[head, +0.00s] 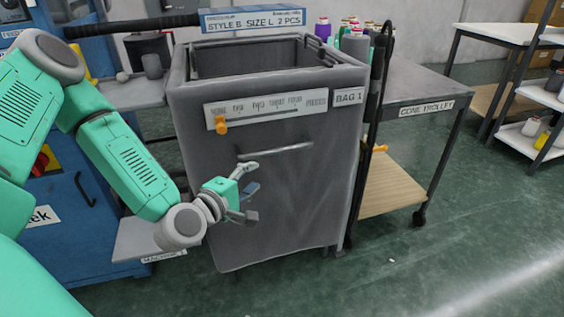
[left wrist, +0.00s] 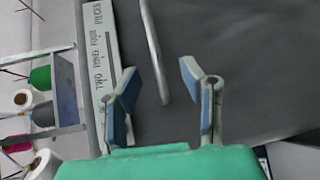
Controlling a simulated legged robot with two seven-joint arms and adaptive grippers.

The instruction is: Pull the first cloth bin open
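The first cloth bin (head: 290,205) is a tall grey fabric bin marked BAG 1, open at the top. A grey bar handle (head: 280,151) runs across its upper front, below a white scale strip with an orange slider (head: 221,124). My left gripper (head: 251,190) is open and empty in front of the bin's face, just below the handle's left end. In the left wrist view, the open fingers (left wrist: 160,72) stand apart and the handle (left wrist: 152,45) shows in the gap between them, ungripped. Contact cannot be told. My right gripper is not in view.
A cone trolley (head: 425,95) with several thread cones and a wooden lower shelf (head: 390,188) stands close on the bin's right. A blue machine (head: 65,190) stands at the left, behind my left arm. The green floor at front right is clear.

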